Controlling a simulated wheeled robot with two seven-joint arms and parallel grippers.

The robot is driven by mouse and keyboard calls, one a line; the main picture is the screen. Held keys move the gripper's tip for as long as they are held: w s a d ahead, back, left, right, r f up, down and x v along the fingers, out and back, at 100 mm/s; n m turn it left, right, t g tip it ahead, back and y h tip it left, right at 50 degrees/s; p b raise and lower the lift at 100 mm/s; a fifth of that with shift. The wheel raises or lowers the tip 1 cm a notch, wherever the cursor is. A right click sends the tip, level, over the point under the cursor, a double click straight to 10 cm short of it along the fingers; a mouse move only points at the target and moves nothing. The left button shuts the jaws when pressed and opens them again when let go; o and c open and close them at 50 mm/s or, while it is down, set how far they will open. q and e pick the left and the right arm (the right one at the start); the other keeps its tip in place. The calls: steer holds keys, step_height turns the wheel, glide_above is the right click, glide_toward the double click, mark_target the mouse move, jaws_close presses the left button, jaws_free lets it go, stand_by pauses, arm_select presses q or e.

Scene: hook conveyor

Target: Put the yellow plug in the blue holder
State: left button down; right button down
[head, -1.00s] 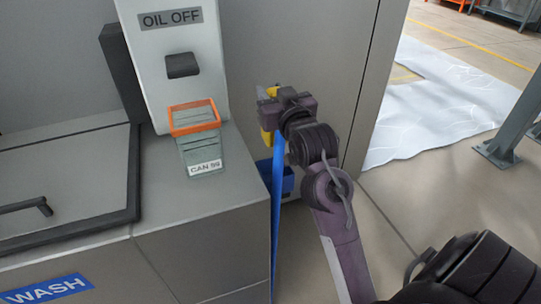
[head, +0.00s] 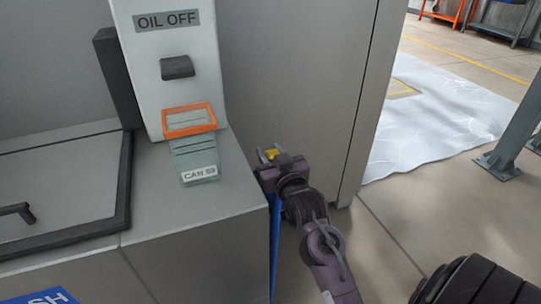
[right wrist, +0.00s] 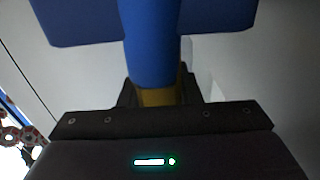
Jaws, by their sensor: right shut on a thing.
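My right gripper (head: 268,156) is beside the right side of the grey machine, shut on the yellow plug (head: 271,154). Only a small yellow part shows between the fingers. The plug's yellow (right wrist: 157,97) also shows in the right wrist view, with the blue hose (right wrist: 150,50) joined to it. In the head view the hose (head: 275,235) hangs straight down below the gripper. The blue holder (right wrist: 80,22) shows in the right wrist view as blue parts on both sides of the hose. In the head view my gripper and arm hide it. I cannot tell whether plug and holder touch. My left gripper is not in view.
A grey panel (head: 290,80) rises behind. The floor (head: 400,225) to the right is open, with a white sheet (head: 430,125) farther back.

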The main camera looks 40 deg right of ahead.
steer(key=shift+r, duration=0.1)
steer(key=c, duration=1.1)
jaws_free()
steer(key=shift+o, duration=0.2)
steer(key=v, duration=1.2)
steer(key=shift+p, duration=0.3)
